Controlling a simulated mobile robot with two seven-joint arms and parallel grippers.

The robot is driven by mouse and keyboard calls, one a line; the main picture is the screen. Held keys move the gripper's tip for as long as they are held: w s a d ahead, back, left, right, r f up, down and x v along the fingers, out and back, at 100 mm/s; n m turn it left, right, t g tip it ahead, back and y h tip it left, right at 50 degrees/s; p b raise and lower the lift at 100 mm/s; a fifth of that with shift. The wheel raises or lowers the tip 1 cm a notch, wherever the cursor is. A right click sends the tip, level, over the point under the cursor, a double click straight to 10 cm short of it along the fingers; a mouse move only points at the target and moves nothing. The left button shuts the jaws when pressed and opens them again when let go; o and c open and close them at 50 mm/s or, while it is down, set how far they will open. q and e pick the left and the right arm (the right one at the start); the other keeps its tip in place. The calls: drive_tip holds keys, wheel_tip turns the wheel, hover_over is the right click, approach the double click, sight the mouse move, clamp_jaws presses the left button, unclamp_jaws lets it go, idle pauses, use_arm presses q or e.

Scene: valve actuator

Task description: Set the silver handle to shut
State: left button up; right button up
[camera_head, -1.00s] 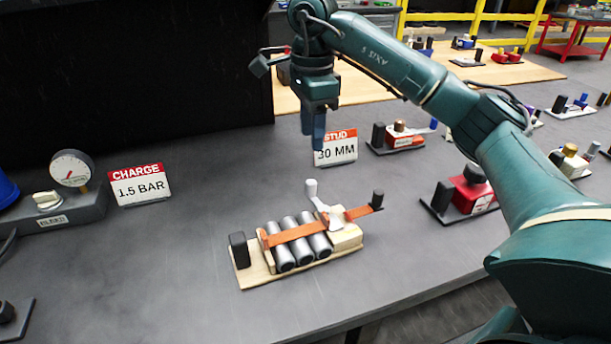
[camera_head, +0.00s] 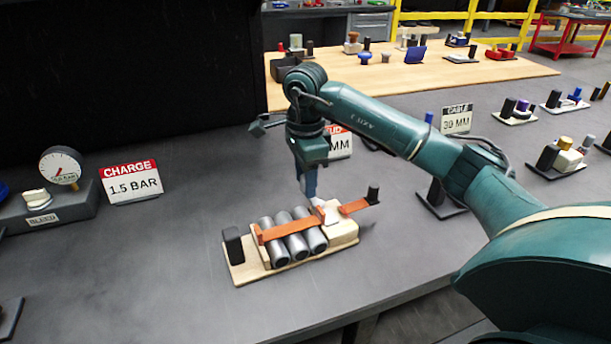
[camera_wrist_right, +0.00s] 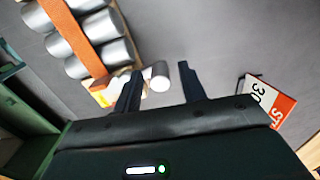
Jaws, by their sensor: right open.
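A wooden block fixture (camera_head: 345,232) holds silver cylinders (camera_head: 292,240) under an orange strap (camera_head: 275,232). The silver handle stands at the right part of the fixture by a white clamp body (camera_head: 329,214); in the head view it is mostly hidden by my right gripper (camera_head: 308,190). In the right wrist view the handle's rounded pale end (camera_wrist_right: 159,76) shows between the two dark fingers of my right gripper (camera_wrist_right: 160,88). The fingers are open, with gaps on both sides of the handle. My left gripper is not in view.
A CHARGE 1.5 BAR sign (camera_head: 131,182) and a gauge (camera_head: 61,166) stand on the left. A red and white STUD sign (camera_head: 340,144) stands behind my gripper. The table in front is clear.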

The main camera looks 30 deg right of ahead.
drive_tip(key=shift+c, duration=0.3)
drive_tip(key=c, duration=0.3)
clamp_jaws()
